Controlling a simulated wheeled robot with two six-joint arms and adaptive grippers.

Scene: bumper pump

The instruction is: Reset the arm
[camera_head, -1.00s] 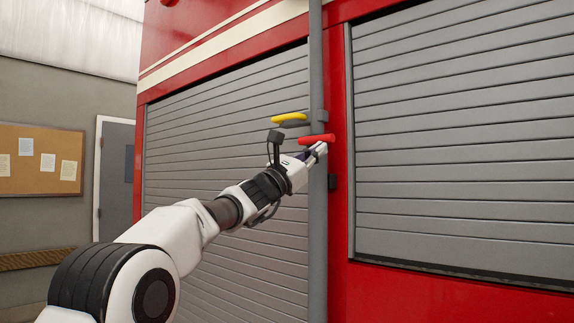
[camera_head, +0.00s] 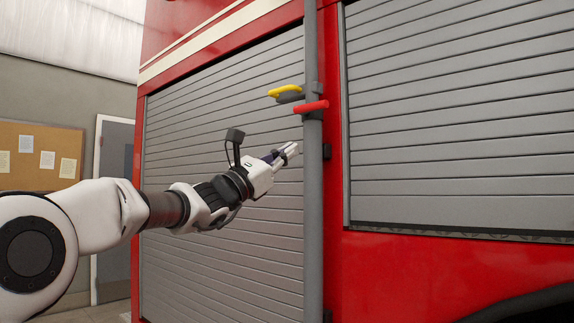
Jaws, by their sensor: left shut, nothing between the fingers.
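My left arm comes in from the left, and its gripper (camera_head: 290,149) points right toward the grey vertical pole (camera_head: 313,210). The gripper is shut and empty, a little below and left of the red handle (camera_head: 311,107) on the pole. It looks apart from the handle. A yellow handle (camera_head: 286,91) sits just above and left of the red one, over a dark grey part. My right gripper is not in view.
A red truck body (camera_head: 400,270) fills most of the view, with grey shutters on the left (camera_head: 220,110) and right (camera_head: 460,120) of the pole. A cork board (camera_head: 40,155) and a grey door (camera_head: 116,160) are at the far left. A dark wheel arch shows at bottom right.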

